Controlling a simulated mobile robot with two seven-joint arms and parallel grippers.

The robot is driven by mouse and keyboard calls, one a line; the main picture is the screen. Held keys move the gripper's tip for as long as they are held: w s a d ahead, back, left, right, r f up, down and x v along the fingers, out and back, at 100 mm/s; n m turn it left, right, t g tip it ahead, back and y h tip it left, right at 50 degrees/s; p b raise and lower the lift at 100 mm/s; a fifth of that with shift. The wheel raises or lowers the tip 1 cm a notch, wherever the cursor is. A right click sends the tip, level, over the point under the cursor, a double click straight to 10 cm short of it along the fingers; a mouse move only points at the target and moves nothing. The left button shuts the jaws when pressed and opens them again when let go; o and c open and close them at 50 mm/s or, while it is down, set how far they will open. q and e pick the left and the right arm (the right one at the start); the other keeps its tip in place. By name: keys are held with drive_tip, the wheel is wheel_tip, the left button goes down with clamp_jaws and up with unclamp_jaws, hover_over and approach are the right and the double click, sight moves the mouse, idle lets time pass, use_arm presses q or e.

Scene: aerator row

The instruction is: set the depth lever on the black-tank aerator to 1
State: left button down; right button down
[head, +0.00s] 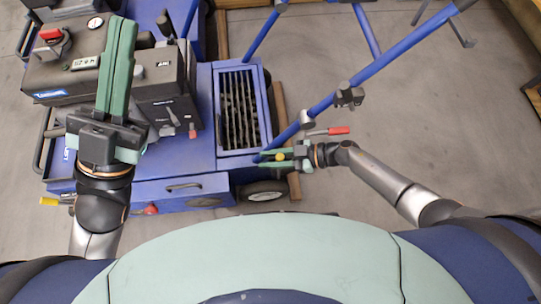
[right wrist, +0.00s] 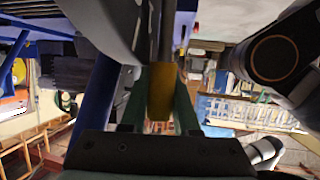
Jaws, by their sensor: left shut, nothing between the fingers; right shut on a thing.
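The aerator (head: 185,150) at the left has a blue body and a black tank (head: 62,85) on top. A yellow-ended lever (head: 281,156) is at its right side, by the wheel. My right gripper (head: 268,157) is shut on this lever; in the right wrist view the yellow grip (right wrist: 162,92) sits between the green fingers. The lever's scale and number cannot be read. My left gripper (head: 122,25) is shut and empty, raised in front of the tank and hiding part of it.
A blue handlebar (head: 375,72) runs up to the right from the aerator. A red-tipped lever (head: 338,131) is just above my right gripper. A wheel (head: 264,191) is below it. Another blue machine (head: 150,12) stands behind. Grey floor (head: 440,130) at the right is mostly clear.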

drive_tip(key=c, duration=0.9)
unclamp_jaws()
drive_tip(key=shift+a, duration=0.15)
use_arm(q)
drive_tip(key=shift+f, duration=0.1)
drive_tip(key=shift+w+a+r+n+y+p, duration=0.15)
drive_tip(key=shift+w+n+y+p, duration=0.4)
drive_tip(key=shift+y+p, duration=0.3)
drive_tip(key=shift+w+a+r+n+y+p, duration=0.1)
drive_tip(key=shift+w+n+y+p, duration=0.35)
drive_tip(key=shift+w+y+p, duration=0.35)
use_arm(e)
drive_tip(key=shift+v, duration=6.3)
use_arm(q)
drive_tip(key=shift+s, duration=0.25)
